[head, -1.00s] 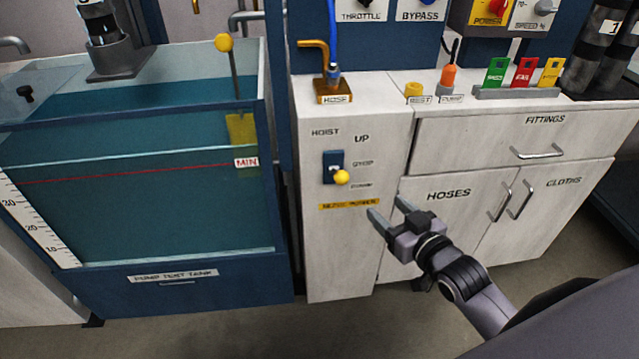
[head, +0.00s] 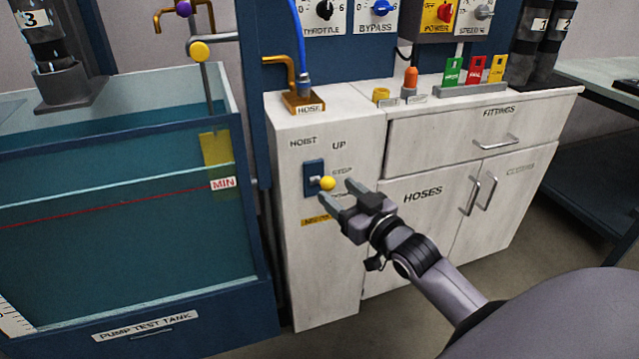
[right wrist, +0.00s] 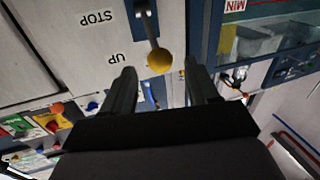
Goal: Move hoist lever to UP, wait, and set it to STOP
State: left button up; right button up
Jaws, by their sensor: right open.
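The hoist lever has a yellow ball knob (head: 327,184) on a short stem. It sticks out of a blue plate (head: 313,178) on the white cabinet front. In the head view the knob appears level with or just below the STOP label, with UP above; the exact setting is hard to tell. The right wrist view is upside down and shows the knob (right wrist: 159,61) and its stem. My right gripper (head: 337,191) is open, its fingertips close to the knob, one on each side in the right wrist view (right wrist: 159,70). Contact cannot be told. My left gripper is out of view.
The water-filled pump test tank (head: 140,270) stands left of the cabinet (head: 330,270). A hose fitting (head: 303,100) sits on the cabinet top above the lever. Drawer and door handles (head: 497,141) stick out to the right. The floor in front is free.

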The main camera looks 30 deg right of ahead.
aim_at(329, 185)
jog(key=shift+w+a+b, duration=0.1)
jog(key=shift+w+b, duration=0.5)
jog(key=shift+w, duration=2.55)
grip_shut()
